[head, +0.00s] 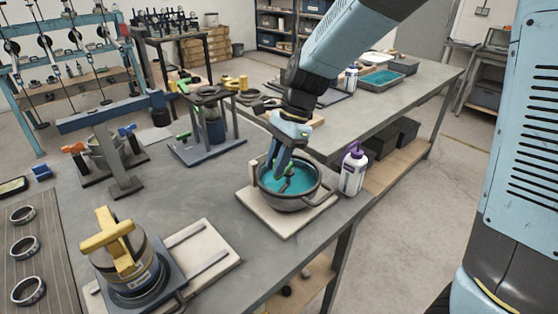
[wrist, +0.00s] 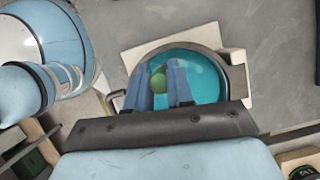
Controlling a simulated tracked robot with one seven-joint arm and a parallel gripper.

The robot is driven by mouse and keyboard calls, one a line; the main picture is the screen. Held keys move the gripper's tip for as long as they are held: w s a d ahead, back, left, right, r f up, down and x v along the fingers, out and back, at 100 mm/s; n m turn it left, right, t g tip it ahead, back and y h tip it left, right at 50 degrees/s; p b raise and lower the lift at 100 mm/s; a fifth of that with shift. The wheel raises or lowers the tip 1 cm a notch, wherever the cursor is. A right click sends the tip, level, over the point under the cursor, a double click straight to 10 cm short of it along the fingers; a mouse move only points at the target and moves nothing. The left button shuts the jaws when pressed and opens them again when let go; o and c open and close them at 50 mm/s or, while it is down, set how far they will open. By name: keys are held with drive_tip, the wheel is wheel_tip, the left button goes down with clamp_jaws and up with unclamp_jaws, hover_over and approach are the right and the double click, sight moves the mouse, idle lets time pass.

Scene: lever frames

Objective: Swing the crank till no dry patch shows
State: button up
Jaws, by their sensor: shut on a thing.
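A dark round pot (head: 310,202) with a side handle stands on a pale square board (head: 262,215) near the bench's right front edge. Its inside is teal (head: 301,181); the teal surface (wrist: 206,82) also shows in the wrist view. My gripper (head: 279,172) reaches down into the pot from above. In the wrist view its two blue fingers (wrist: 160,75) are shut on a rounded green knob (wrist: 158,78). I cannot see what the knob joins to; the fingers hide part of the pot's inside. No dry patch stands out in the visible teal.
A white bottle with a purple cap (head: 353,170) stands close right of the pot. A yellow-handled canister (head: 126,262) is at front left, and a dark stand (head: 208,125) is behind the pot. A second bench with a teal tray (head: 382,79) lies beyond.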

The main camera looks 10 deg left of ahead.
clamp_jaws()
drive_tip(key=shift+d, duration=0.2)
drive_tip(key=shift+a, duration=0.1)
